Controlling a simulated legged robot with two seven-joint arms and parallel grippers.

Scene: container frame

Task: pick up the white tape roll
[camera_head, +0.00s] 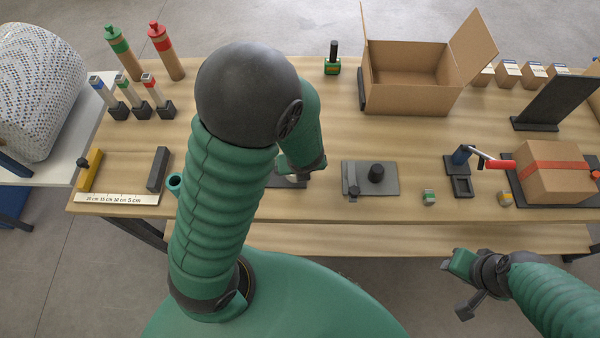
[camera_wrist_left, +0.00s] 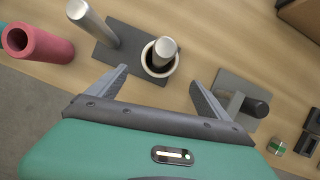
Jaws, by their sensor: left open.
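In the left wrist view the white tape roll (camera_wrist_left: 147,62) is a pale ring around a short metal post (camera_wrist_left: 166,50) on a dark plate (camera_wrist_left: 125,38). My left gripper (camera_wrist_left: 158,77) is open and empty. Its two fingers point toward the roll, one on each side, and no contact shows. In the head view the roll is hidden behind my left arm, and my left gripper (camera_head: 300,176) shows only partly beside the plate.
A taller metal post (camera_wrist_left: 92,22) stands on the same plate. A grey plate with a black cylinder (camera_head: 376,173) sits to the right. An open cardboard box (camera_head: 410,100) stands behind. Wood between the two plates is bare.

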